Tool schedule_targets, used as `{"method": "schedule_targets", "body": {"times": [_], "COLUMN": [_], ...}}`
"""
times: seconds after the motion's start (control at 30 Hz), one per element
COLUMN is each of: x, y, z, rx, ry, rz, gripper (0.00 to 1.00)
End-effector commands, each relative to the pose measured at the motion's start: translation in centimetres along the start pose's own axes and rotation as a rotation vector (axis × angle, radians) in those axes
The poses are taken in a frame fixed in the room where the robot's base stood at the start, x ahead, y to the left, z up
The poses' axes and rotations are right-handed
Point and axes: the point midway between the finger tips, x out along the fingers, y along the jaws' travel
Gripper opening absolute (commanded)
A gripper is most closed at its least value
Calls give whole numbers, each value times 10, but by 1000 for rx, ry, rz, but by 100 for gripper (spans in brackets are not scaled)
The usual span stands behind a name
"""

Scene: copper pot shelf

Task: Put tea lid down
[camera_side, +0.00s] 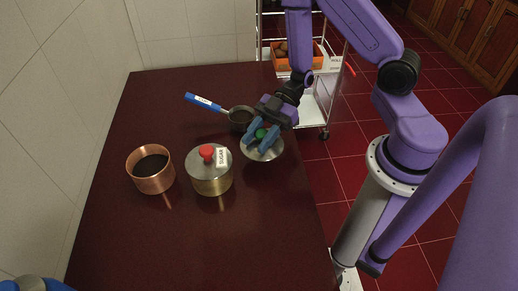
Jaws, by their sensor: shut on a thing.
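The tea lid (262,152) is a round silver-coloured lid with a green knob (261,134). My gripper (262,136) is shut on the green knob, with a blue finger on each side of it. The lid is at the right side of the dark red table, right of the sugar pot. I cannot tell whether the lid touches the table or is a little above it. The fingers hide part of the knob and the back of the lid.
A brass pot (211,178) labelled sugar has its red-knobbed lid on. An open copper pot (151,170) with dark contents stands left of it. A small pan (240,118) with a blue-and-white handle lies behind. The table's front and far left are clear. A trolley (312,100) stands beyond.

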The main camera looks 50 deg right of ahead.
Motion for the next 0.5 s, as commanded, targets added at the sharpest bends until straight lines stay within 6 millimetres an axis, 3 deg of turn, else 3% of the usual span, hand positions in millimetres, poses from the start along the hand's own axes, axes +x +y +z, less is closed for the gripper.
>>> {"method": "schedule_targets", "body": {"times": [0.5], "x": [15], "y": [0], "z": [36], "rx": [0], "ry": [0], "rz": [0], "gripper": [9]}}
